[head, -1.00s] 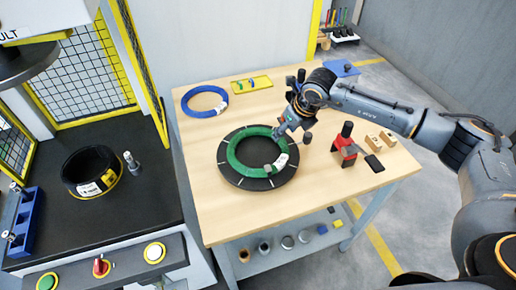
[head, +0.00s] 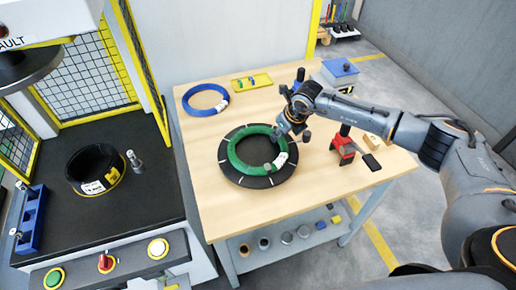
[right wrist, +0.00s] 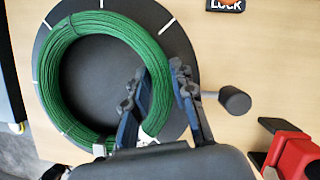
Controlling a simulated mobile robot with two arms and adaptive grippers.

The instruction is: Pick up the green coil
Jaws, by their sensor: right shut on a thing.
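The green coil (head: 233,157) lies on a round black turntable with white marks (head: 228,172) on the wooden table. It also fills the left of the right wrist view (right wrist: 62,88). My right gripper (head: 277,136) reaches down at the coil's upper right side. In the right wrist view its two fingers (right wrist: 160,72) straddle the coil's strand, one inside the ring and one outside, and it is shut on the coil. A white label shows on the coil beside the fingers. The coil appears to rest on the turntable. My left gripper is not in view.
A black knob (right wrist: 235,100) stands just right of the turntable. A red clamp (head: 343,148) is farther right. A blue coil (head: 187,106) and a yellow tray (head: 262,82) lie at the back. A black coil (head: 78,180) sits on the machine at left.

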